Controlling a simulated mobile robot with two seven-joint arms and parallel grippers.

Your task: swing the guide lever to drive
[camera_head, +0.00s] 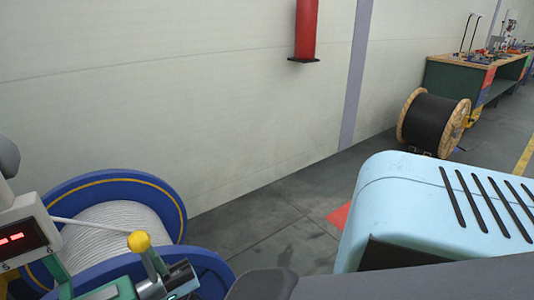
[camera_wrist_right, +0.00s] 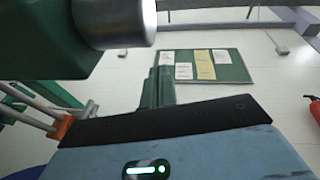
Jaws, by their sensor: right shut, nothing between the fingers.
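The guide lever (camera_head: 152,262), with a yellow ball knob (camera_head: 139,242) on a green arm, stands at the lower left of the head view, in front of the blue spool. The knob points up, tilted slightly left. My left gripper is not in view.
A blue spool (camera_head: 172,190) of white strand and a box with a red display (camera_head: 22,238) are around the lever. A light-blue slotted cover (camera_head: 400,190) stands at right. A cable drum (camera_head: 432,122) and workbench (camera_head: 445,78) are farther back.

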